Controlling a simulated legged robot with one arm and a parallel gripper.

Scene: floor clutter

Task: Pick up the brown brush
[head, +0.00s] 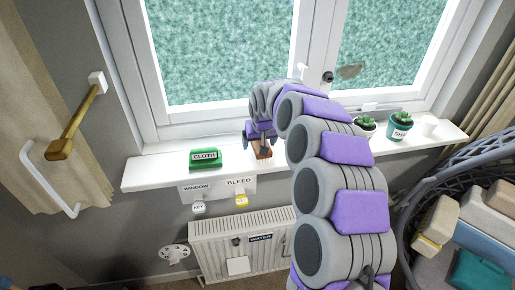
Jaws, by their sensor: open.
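The brown brush (262,153) stands on the white windowsill (150,174), with a brown body and pale bristles low at its right side. My gripper (259,142) is open, right above the brush, with its fingers pointing down and the top of the brush between or just below them. I cannot tell whether the fingers touch it. The gripper hides the upper part of the brush. My grey and purple arm reaches up from the bottom of the view and covers the sill to the right of the brush.
The window (160,118) is close behind. A radiator (213,243) and hanging key tags (242,201) are below. A basket (408,215) stands at right.

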